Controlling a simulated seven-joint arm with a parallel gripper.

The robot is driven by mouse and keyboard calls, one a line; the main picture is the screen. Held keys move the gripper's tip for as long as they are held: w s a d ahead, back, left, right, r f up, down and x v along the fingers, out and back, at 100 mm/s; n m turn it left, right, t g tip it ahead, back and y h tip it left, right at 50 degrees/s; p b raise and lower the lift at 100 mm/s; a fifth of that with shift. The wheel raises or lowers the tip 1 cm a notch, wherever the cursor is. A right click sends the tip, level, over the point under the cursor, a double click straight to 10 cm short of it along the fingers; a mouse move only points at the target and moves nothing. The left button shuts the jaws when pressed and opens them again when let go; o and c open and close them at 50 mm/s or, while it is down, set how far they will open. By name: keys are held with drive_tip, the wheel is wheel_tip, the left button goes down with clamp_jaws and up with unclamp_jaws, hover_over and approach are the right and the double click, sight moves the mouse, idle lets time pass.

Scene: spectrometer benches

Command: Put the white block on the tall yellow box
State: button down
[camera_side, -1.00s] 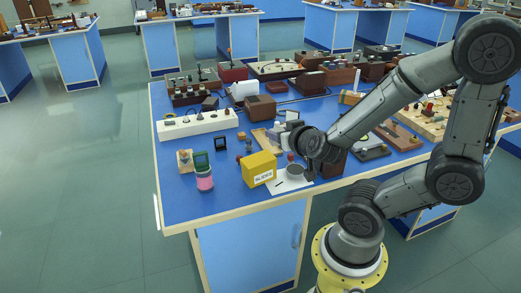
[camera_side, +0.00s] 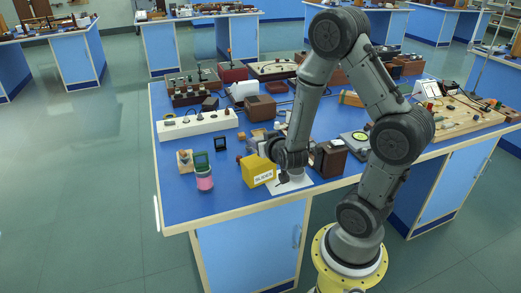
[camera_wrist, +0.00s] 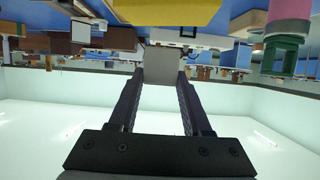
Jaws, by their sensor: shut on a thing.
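The tall yellow box (camera_side: 255,172) stands upright near the front edge of the blue bench in the side view, with a white label on its front. Part of it shows at the top of the wrist view (camera_wrist: 165,11). My gripper (camera_wrist: 160,76) is shut on the white block (camera_wrist: 160,61), which looks pale grey between the fingertips in the wrist view. In the side view my wrist is just right of the yellow box, and the fingers and block are mostly hidden or too small to make out. I cannot tell whether the block touches the box.
A dark brown box (camera_side: 330,159) is close to the right of my wrist. A white sheet (camera_side: 290,184) lies under my wrist. A long white strip (camera_side: 197,124) lies farther back.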

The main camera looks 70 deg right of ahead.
drive_tip(key=shift+f, duration=1.55)
drive_tip(key=shift+f, duration=0.15)
drive_tip(key=shift+c, duration=1.7)
unclamp_jaws()
